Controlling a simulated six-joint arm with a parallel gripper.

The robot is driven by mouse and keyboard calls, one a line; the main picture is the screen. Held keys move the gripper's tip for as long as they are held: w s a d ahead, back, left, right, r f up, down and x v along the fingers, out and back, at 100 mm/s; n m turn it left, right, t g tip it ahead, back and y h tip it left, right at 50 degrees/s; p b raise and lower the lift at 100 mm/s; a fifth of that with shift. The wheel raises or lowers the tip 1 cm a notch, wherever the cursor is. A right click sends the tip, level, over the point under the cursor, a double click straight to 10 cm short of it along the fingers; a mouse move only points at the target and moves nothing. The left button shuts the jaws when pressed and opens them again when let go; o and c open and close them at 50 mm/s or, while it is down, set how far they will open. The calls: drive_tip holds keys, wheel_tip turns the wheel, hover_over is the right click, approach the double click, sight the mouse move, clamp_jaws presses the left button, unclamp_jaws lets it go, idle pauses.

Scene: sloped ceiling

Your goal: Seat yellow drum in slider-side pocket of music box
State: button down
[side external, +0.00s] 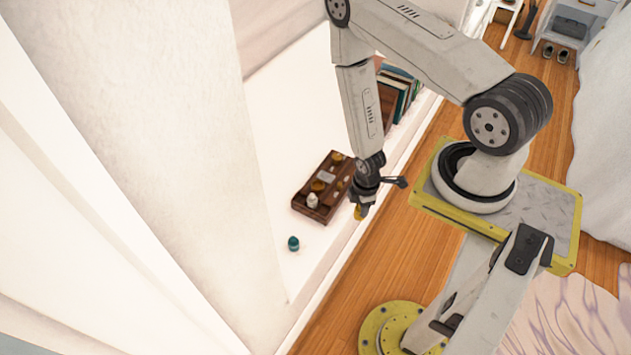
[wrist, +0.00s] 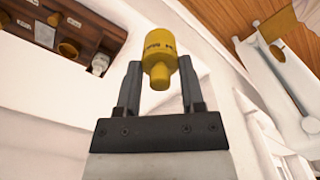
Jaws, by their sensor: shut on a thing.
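The yellow drum (wrist: 159,52) is held between the two fingertips of my gripper (wrist: 158,75) in the wrist view. The drum has dark lettering on its wide part and a narrower stub toward the gripper. In the side view the drum (side external: 359,212) hangs below my gripper (side external: 363,203), beside the music box. The music box (side external: 302,208) is a dark brown wooden tray on the white ledge, left of my gripper. It has several compartments, with a white figure and yellowish parts in it. The box (wrist: 104,36) also shows at the upper left of the wrist view. The slider cannot be made out.
A small teal object (side external: 293,243) stands on the white ledge (side external: 275,150) near the box's front. Several books (side external: 398,90) stand farther back along the ledge. A wooden floor (side external: 400,250) lies right of the ledge. The white wall (side external: 130,130) slopes at the left.

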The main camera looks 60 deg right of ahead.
drive_tip(key=shift+w+d+f, duration=0.55)
drive_tip(key=shift+w+f, duration=0.95)
drive_tip(key=shift+w, duration=0.65)
drive_tip(key=shift+w+d+f, duration=0.5)
drive_tip(key=shift+w+f, duration=1.05)
drive_tip(key=shift+w, duration=0.6)
drive_tip(key=shift+w+d+f, duration=0.55)
drive_tip(key=shift+w+f, duration=0.95)
drive_tip(key=shift+w, duration=0.65)
drive_tip(key=shift+w+f, duration=0.25)
drive_tip(key=shift+f, duration=0.1)
drive_tip(key=shift+w+d+f, duration=0.1)
drive_tip(key=shift+f, duration=1.5)
drive_tip(key=shift+f, duration=0.1)
drive_tip(key=shift+c, duration=1)
unclamp_jaws()
